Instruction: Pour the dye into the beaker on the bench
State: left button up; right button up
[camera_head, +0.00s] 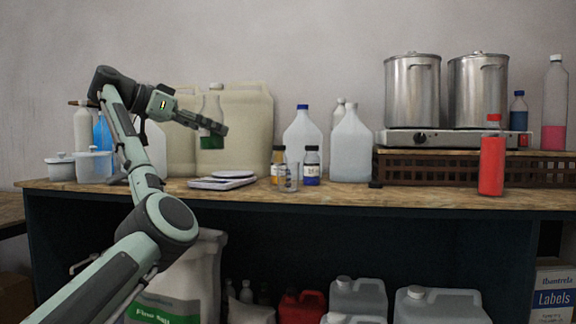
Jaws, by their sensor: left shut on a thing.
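My left gripper (213,127) reaches in from the left above the bench (420,198). It is shut on a clear bottle with green liquid in its lower part (211,142). The bottle looks upright and appears to be off the bench top, over the area behind the scale. A finger crosses in front of its middle. A small clear glass beaker (288,178) stands on the bench to the right of the bottle and lower in the picture; no liquid is clearly visible in it. My right gripper is not in view.
A flat scale (222,181) lies below the held bottle. Two small dark-capped bottles (312,166) stand close by the beaker. Large beige jugs (248,120) and white jugs (351,150) stand behind. A red bottle (492,165) and steel pots (412,92) are to the right.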

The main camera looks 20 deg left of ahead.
aim_at(287, 172)
jog(key=i, duration=1)
